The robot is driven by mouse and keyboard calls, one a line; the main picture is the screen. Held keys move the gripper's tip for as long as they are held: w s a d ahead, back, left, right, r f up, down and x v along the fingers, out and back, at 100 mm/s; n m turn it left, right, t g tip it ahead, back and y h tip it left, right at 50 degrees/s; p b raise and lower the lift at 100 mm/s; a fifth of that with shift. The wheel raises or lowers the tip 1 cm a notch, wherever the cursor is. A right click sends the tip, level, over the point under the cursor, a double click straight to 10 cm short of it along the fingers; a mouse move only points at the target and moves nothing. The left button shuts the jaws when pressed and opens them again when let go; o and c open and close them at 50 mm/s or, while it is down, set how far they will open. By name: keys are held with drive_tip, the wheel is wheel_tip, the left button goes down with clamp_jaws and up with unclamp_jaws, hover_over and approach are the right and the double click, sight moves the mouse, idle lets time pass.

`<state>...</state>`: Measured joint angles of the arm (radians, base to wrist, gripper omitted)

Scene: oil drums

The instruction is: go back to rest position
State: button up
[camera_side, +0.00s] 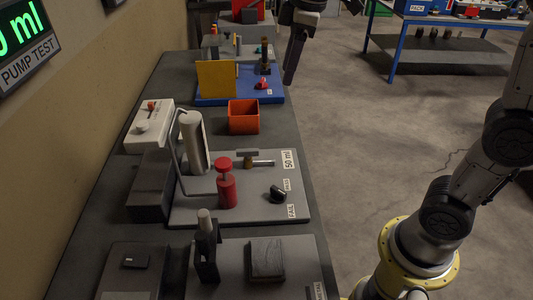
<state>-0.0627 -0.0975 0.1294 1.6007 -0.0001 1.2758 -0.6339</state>
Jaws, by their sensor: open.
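My gripper (296,50) hangs at the top of the side view, just right of the far part of the bench. Its upper part is cut off by the frame edge. A long dark finger points down from it, with nothing seen held. It looks apart from the bench and everything on it. My arm's lower links and yellow base stand at the right.
The dark bench (155,105) carries a pump rig with a red cylinder (227,187), an orange box (243,117), a blue tray (215,101) with a yellow panel (216,75), and a white box (148,128). The concrete floor (350,130) is clear. A blue-framed table (440,22) stands behind.

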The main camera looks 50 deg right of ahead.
drive_tip(key=s+d+f+m+t, duration=0.1)
drive_tip(key=s+d+m+t, duration=0.15)
drive_tip(key=s, duration=1.15)
drive_tip(key=s+f+m, duration=0.5)
drive_tip(key=f, duration=0.3)
drive_tip(key=shift+s+a, duration=0.15)
drive_tip(key=shift+s, duration=0.1)
